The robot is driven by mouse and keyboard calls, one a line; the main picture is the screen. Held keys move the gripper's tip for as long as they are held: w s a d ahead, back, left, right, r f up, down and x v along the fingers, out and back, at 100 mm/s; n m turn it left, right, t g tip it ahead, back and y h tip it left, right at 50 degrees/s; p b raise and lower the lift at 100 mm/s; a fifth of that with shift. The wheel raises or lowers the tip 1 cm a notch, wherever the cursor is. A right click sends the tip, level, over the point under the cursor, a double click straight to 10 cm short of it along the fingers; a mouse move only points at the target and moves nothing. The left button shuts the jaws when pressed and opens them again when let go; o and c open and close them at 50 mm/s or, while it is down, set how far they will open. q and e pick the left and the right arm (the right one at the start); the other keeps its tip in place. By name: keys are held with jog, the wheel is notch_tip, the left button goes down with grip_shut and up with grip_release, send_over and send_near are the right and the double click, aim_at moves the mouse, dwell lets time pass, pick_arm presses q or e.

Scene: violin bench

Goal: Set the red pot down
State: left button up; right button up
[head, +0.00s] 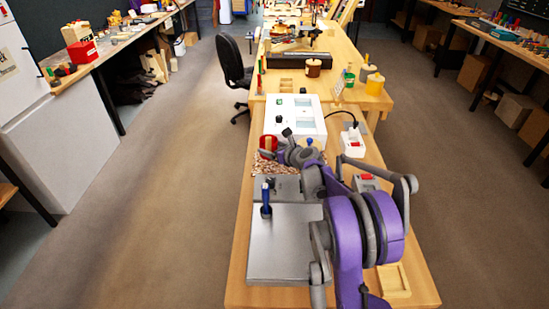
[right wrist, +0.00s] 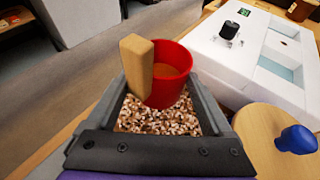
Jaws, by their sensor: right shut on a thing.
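The red pot (right wrist: 172,88) is between the fingertips of my right gripper (right wrist: 158,80) in the right wrist view, and the gripper is shut on it. A flat tan wooden piece (right wrist: 137,66) stands up at its near left side; I cannot tell whether it is part of the pot. In the head view the pot (head: 267,143) shows at the end of my right gripper (head: 274,150), just in front of the white unit. Below it is a brown and white speckled patch (right wrist: 160,121). I cannot tell whether the pot touches it. My left gripper is not in view.
A white unit (head: 297,108) with a black knob and a pale window stands just beyond the pot. A round wooden piece with a blue knob (right wrist: 297,139) is at its right. A grey metal plate (head: 282,250) with a blue-handled tool (head: 266,200) lies nearer.

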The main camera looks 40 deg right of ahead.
jog(key=shift+f, duration=1.9)
jog(key=shift+f+b, duration=0.2)
jog(key=shift+b, duration=0.15)
jog(key=o, duration=1.3)
jog(key=shift+r, duration=0.1)
jog(key=shift+r, duration=0.2)
jog(key=v, duration=1.2)
jog(key=shift+f+p, duration=0.1)
jog(key=shift+p, duration=0.25)
jog(key=shift+d, duration=0.1)
